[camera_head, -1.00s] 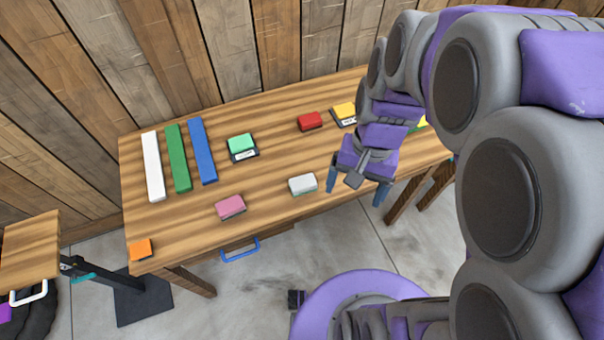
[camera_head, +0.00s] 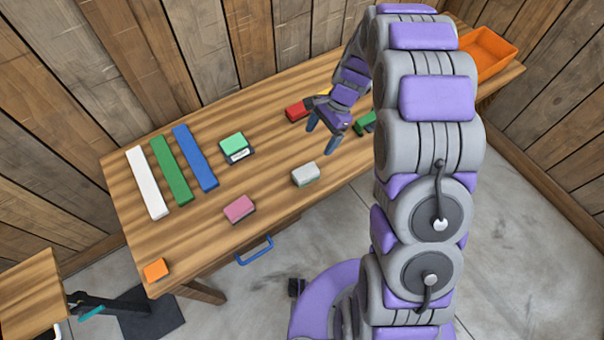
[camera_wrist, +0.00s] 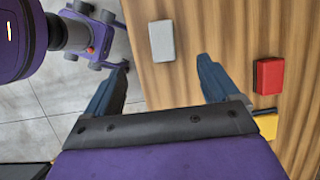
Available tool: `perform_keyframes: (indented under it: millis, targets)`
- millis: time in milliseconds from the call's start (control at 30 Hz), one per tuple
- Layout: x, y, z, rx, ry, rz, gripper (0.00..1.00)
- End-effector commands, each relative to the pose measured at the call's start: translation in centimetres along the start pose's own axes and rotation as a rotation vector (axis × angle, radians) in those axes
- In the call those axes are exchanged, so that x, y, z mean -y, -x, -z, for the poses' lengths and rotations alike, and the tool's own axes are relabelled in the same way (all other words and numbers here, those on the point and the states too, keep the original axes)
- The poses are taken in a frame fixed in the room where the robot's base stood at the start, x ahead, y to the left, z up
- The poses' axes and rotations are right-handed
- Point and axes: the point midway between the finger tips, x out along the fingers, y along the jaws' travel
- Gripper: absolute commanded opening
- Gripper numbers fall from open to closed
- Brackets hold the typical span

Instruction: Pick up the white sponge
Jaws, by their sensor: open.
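The white sponge (camera_head: 306,174), a whitish block with a grey underside, lies on the wooden table (camera_head: 265,185) near its front edge. It also shows in the wrist view (camera_wrist: 162,41), beyond the fingertips and between their lines, closer to the right finger. My gripper (camera_head: 322,137) is open and empty, above the table to the right of and behind the sponge in the head view. In the wrist view my gripper (camera_wrist: 165,75) has its two blue fingers wide apart, touching nothing that I can see.
A red sponge (camera_head: 296,110), a pink sponge (camera_head: 239,208), a mint sponge (camera_head: 232,142) and an orange block (camera_head: 156,270) lie around. White, green and blue bars (camera_head: 195,160) lie at left. A yellow block (camera_wrist: 266,125) is partly hidden. An orange bin (camera_head: 487,55) stands at right.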

Motion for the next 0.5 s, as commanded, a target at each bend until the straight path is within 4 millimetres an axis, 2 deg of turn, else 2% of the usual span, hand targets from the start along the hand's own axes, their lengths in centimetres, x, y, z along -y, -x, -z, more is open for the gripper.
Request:
perform_keyframes:
  millis: [100, 267, 500]
  targets:
    - [0.4, -0.6, 0.9, 0.01, -0.027, 0.009, 0.88]
    - [0.6, -2.3, 0.9, 0.01, -0.033, 0.01, 0.88]
    - [1.0, -7.5, 0.3, 0.004, -0.034, 0.001, 0.88]
